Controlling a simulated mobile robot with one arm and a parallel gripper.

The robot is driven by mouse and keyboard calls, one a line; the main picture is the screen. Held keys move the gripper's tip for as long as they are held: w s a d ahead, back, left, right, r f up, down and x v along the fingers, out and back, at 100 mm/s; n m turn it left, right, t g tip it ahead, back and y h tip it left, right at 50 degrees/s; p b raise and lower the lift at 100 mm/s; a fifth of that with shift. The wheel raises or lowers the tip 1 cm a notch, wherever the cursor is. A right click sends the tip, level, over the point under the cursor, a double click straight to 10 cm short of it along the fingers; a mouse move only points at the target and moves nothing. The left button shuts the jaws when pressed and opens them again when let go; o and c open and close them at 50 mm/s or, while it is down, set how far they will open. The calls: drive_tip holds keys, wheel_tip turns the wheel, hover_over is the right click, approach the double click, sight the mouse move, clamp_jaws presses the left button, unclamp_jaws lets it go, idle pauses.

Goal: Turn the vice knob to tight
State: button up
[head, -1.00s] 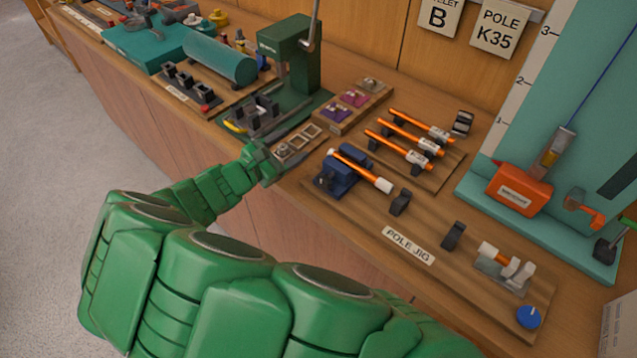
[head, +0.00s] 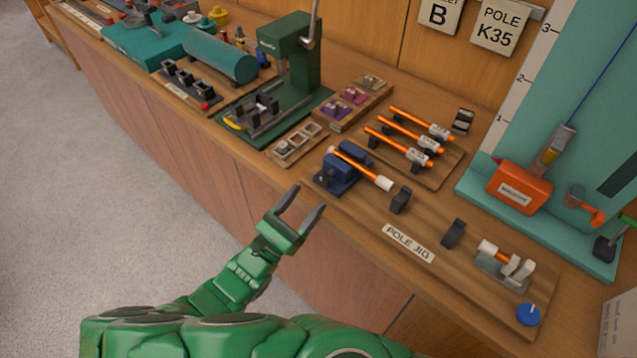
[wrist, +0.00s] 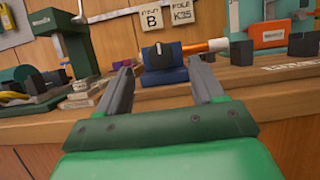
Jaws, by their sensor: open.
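The blue vice (head: 340,170) sits at the left end of the pole jig board, with an orange pole piece (head: 362,170) in it. In the wrist view the vice (wrist: 165,68) shows a dark knob (wrist: 157,51) with a light pointer mark on its near face. My gripper (head: 306,198) is open and empty, in front of the counter edge, just short of the vice and apart from it. In the wrist view the knob lies ahead, between my two fingers (wrist: 160,64). The setting labels around the knob are too small to read.
A second, blue knob (head: 529,315) sits at the right end of the pole jig board (head: 330,197). A small tray (head: 296,146) and a green press (head: 288,55) stand left of the vice. Orange poles (head: 410,140) lie behind it. Space in front of the counter is clear.

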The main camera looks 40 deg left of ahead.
sight(321, 182)
drive_tip(key=shift+x, duration=2.8)
drive_tip(key=c, duration=1)
drive_tip(key=shift+m, duration=0.3)
drive_tip(key=shift+m+g+h, duration=0.25)
drive_tip(key=shift+m+h, duration=0.8)
drive_tip(key=shift+m, duration=0.95)
drive_tip(key=shift+m+g+h, duration=0.25)
drive_tip(key=shift+m+h, duration=0.8)
drive_tip(key=shift+m, duration=1.25)
